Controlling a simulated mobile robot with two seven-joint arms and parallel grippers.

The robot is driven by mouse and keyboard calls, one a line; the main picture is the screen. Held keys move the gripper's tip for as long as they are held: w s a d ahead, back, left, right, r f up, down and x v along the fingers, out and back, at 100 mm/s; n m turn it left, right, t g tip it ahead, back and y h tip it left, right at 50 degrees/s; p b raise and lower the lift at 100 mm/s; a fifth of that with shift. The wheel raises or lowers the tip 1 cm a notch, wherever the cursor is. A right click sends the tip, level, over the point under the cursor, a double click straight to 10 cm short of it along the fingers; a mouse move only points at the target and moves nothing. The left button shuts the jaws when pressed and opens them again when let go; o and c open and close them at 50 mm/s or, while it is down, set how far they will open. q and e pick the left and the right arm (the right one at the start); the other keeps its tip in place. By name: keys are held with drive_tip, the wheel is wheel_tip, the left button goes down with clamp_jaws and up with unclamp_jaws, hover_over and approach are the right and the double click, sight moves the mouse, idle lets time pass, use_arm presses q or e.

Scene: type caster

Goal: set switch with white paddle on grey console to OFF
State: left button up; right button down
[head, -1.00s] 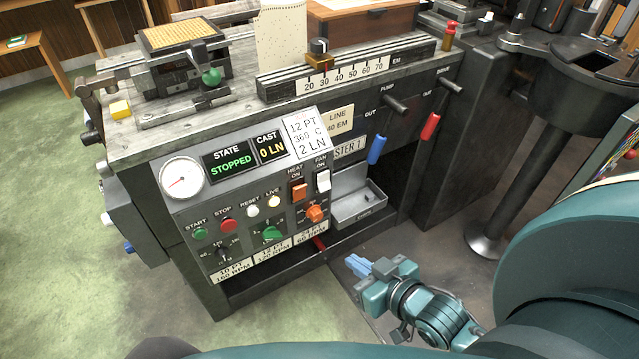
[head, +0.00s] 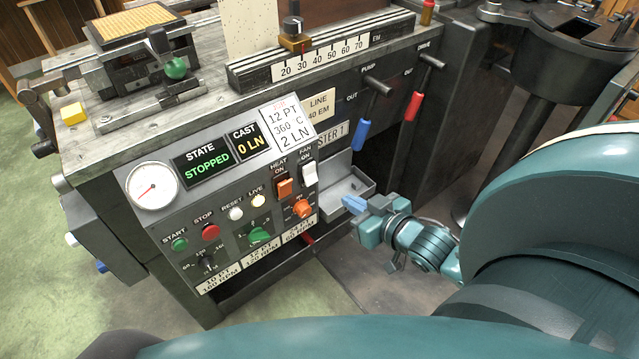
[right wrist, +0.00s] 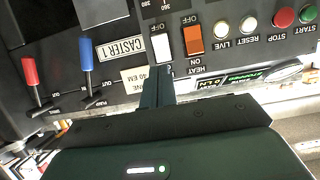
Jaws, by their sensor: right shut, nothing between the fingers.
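The grey console (head: 185,225) stands on the front of the machine. Its switch with the white paddle (head: 309,175) is at the upper right, under a "FAN ON" label. The paddle also shows in the right wrist view (right wrist: 161,47), which is upside down; I cannot tell which way it is tipped. My right gripper (head: 352,203) is shut and empty, to the right of and below the paddle in the head view. In the right wrist view its fingers (right wrist: 157,85) point towards the paddle, with the gap hard to judge. My left gripper is not in view.
An orange paddle (head: 284,188) is just left of the white one, and an orange knob (head: 302,208) below. A small grey tray (head: 345,188) lies behind my right gripper. Blue (head: 362,135) and red (head: 412,106) levers hang to the upper right.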

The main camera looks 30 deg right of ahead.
sight(312, 179)
drive_tip(key=b+x, duration=0.2)
drive_tip(key=x, duration=0.9)
drive_tip(key=shift+w+a+f, duration=0.1)
drive_tip(key=shift+w+f, duration=0.1)
drive_tip(key=shift+w, duration=0.1)
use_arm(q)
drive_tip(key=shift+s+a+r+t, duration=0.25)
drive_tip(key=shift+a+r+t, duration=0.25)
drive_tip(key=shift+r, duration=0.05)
use_arm(e)
drive_tip(key=shift+w, duration=0.25)
drive_tip(key=shift+w+f+t+b, duration=0.25)
drive_tip(key=shift+f+b, duration=0.25)
drive_tip(key=shift+b, duration=0.3)
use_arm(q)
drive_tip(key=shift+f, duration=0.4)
use_arm(e)
drive_tip(key=shift+r, duration=0.35)
